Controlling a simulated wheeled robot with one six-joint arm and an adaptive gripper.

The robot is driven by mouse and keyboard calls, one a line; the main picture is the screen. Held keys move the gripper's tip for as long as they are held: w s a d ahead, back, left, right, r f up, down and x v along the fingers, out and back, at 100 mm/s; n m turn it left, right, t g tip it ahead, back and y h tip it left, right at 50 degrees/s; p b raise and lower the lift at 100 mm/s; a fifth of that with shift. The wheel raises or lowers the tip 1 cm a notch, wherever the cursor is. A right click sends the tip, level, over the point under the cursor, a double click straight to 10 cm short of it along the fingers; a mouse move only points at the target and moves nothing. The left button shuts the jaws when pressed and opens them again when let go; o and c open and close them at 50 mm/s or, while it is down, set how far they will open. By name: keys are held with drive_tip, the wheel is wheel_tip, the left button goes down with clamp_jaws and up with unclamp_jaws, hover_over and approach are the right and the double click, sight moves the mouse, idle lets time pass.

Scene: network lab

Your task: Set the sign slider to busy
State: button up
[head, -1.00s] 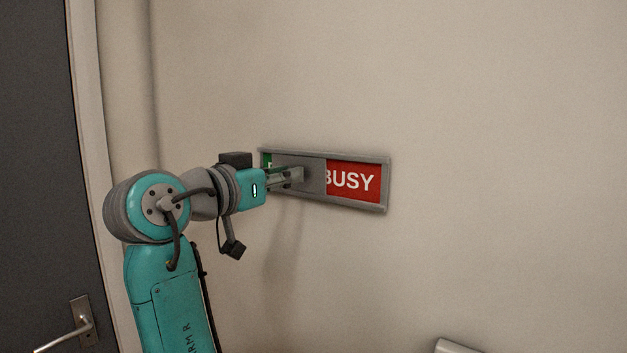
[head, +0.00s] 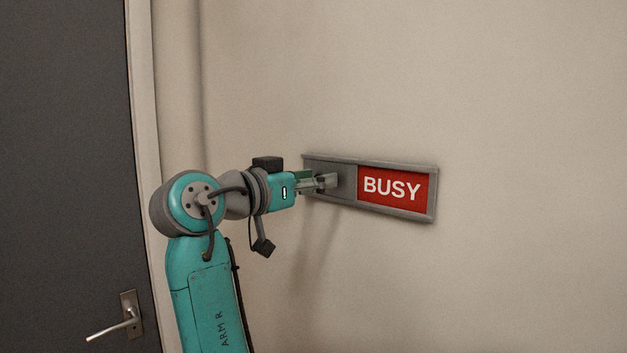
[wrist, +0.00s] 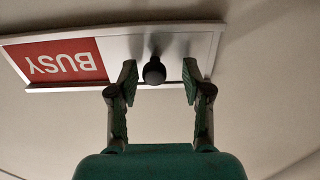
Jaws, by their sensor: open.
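The sign (head: 434,190) is a grey frame on the wall, with a red panel (head: 397,186) reading BUSY in its right part in the head view. A grey slider plate (head: 347,180) covers the left part, and no green shows. In the wrist view the sign (wrist: 160,33) appears upside down, with the red BUSY panel (wrist: 58,63) at left. A dark round knob (wrist: 154,71) stands out from the slider. My gripper (head: 330,181) is at the slider. Its fingers (wrist: 159,78) are open on either side of the knob, with gaps on both sides.
A dark door (head: 65,150) with a lever handle (head: 120,322) stands at the left. The wall (head: 530,150) right of the sign and below it is bare.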

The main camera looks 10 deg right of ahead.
drive_tip(key=v, duration=1.2)
